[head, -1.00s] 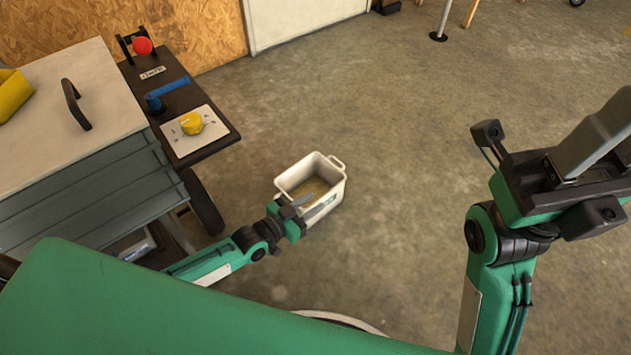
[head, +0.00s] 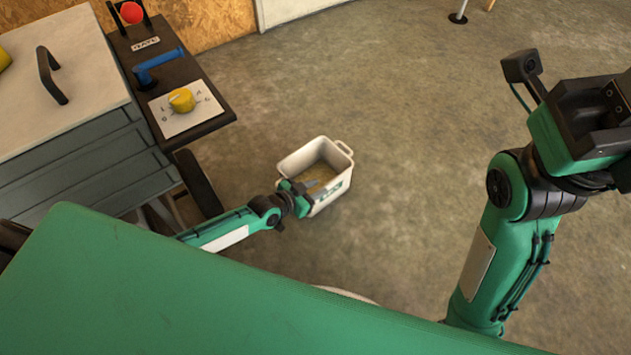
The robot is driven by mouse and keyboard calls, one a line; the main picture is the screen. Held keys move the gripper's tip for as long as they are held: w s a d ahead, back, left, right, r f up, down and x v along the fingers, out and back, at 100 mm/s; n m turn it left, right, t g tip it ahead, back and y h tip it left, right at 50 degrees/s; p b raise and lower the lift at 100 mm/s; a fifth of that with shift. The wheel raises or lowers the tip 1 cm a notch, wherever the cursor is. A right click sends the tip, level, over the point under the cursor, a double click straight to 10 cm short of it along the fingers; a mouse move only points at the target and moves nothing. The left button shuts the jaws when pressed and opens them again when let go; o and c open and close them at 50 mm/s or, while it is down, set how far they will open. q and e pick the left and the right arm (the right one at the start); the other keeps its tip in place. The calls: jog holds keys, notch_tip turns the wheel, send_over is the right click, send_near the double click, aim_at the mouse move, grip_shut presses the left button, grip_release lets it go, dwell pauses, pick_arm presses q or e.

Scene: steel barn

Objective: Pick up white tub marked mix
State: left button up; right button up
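The white tub (head: 343,184) stands upright on the concrete floor in the middle of the head view. It is open at the top, with a handle at its far right rim, a brownish layer inside and a dark green mark on its side, too small to read. My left gripper (head: 309,188) is at the tub's near-left rim, its tip overlapping the opening. I cannot tell whether it touches the rim or how wide its fingers are. My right gripper (head: 612,112) is raised at the right edge, away from the tub and partly cut off; its finger opening is unclear.
A grey slatted cart (head: 88,170) with a pale lid and black handle stands at the left. Floor right of the tub is clear.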

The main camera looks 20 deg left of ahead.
pick_arm(q)
jog(key=b+x, duration=0.3)
jog(key=x, duration=0.2)
jog(key=shift+r, duration=0.1)
jog(key=shift+s, duration=0.1)
grip_shut()
dwell(1.1)
jog(key=shift+r, duration=0.15)
